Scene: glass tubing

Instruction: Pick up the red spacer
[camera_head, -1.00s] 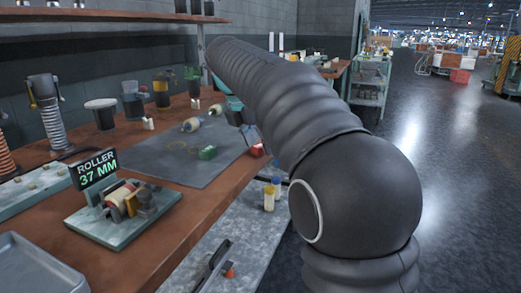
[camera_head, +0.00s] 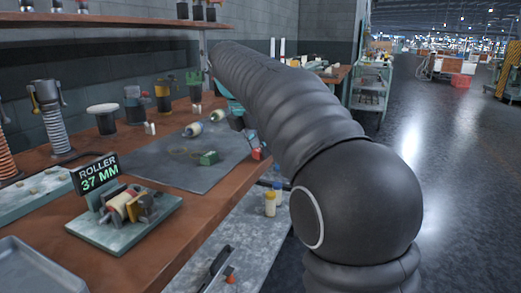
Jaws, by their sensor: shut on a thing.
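The red spacer (camera_head: 257,153) shows as a small red piece at the right edge of the grey mat (camera_head: 165,172), partly hidden by my arm. My gripper (camera_head: 262,146) is mostly hidden behind the large black arm links; only a small dark and grey part shows beside and above the red piece. It appears shut on the red spacer. Whether the spacer is clear of the mat cannot be told.
A green block (camera_head: 209,157) and pale rollers (camera_head: 192,129) lie on the mat. A fixture with a "ROLLER 37 MM" sign (camera_head: 97,174) stands at the front left. A yellow bottle (camera_head: 270,204) stands on the lower grey surface. The aisle at right is clear.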

